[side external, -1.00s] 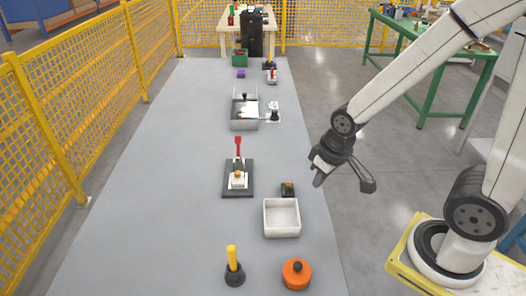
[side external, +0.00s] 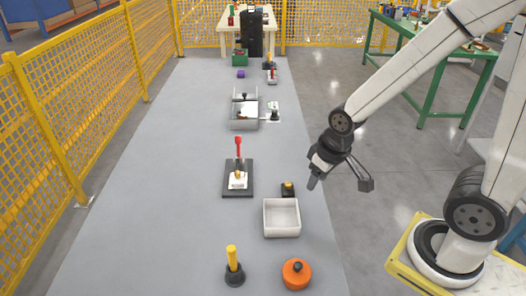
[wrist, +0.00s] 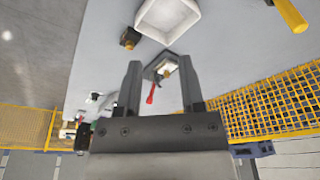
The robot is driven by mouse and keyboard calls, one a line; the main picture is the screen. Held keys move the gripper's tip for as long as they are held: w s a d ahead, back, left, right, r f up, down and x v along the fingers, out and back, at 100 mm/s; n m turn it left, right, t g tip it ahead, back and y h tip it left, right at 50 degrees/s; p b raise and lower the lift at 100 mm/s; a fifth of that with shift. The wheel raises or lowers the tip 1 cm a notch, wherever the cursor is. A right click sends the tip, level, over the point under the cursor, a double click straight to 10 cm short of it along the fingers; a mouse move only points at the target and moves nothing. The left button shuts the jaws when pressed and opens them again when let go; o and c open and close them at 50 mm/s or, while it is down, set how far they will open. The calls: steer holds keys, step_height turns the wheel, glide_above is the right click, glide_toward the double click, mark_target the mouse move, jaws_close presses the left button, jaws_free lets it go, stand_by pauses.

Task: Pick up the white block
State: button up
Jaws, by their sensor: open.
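A small white block (side external: 237,180) sits on a dark base plate (side external: 225,188) in the middle of the grey table, with a small brass-coloured part on it and an upright red handle (side external: 238,145) behind it. The wrist view shows the white block (wrist: 172,66) small, beyond the space between my fingers, partly covered by the brass part. My gripper (side external: 339,181) is open and empty, in the air off the table's right edge, to the right of the block and apart from it. Both fingers of my gripper (wrist: 161,72) show in the wrist view.
An empty white tray (side external: 282,233) and a small dark block with a brass top (side external: 287,189) lie between block and right edge. A yellow-handled piece (side external: 232,262) and an orange round part (side external: 296,274) stand nearer. A grey bin (side external: 244,124) is farther back. The table's left side is clear.

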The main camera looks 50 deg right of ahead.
steer(key=w+d+f+m+g+y, duration=0.1)
steer(key=w+f+m+g, duration=0.1)
steer(key=w+m, duration=0.4)
steer(key=m+t+y, duration=0.2)
steer(key=m+y, duration=0.9)
steer(key=m, duration=0.3)
glide_toward(238, 180)
steer(key=shift+w+a+r, duration=0.2)
steer(key=shift+a+r, duration=0.25)
steer(key=shift+w+d+f+m+t+y, duration=0.3)
steer(key=shift+d+f+m+y, duration=0.1)
steer(key=shift+d+y, duration=0.15)
steer(key=shift+a, duration=0.1)
steer(key=shift+a, duration=0.1)
steer(key=shift+x, duration=3.8)
steer(key=shift+r, duration=0.1)
jaws_close()
